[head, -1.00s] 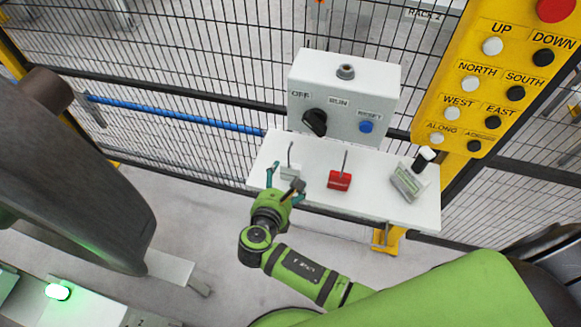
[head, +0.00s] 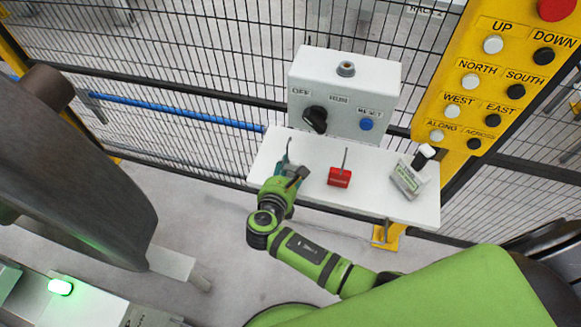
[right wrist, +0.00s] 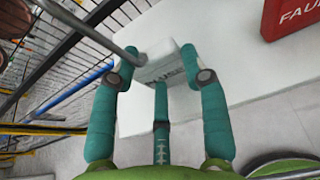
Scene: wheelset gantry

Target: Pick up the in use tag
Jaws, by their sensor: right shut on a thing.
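The in use tag is a small white block with dark lettering, partly readable as "USE", and a thin grey metal rod. In the right wrist view the tag (right wrist: 162,66) sits between my green fingers, at the shelf surface. My right gripper (head: 287,175) is shut on it at the left end of the white shelf (head: 365,195). In the head view the gripper hides most of the tag; its thin rod shows above the fingers. The gripper's fingers also show in the right wrist view (right wrist: 160,75). My left gripper is not in view.
A red tag (head: 340,177) with an upright rod stands to the right of my right gripper. A white and grey labelled item (head: 408,180) lies further right. Behind stands a switch box (head: 343,95), and a yellow button panel (head: 490,80) is at the right. Wire fencing backs the shelf.

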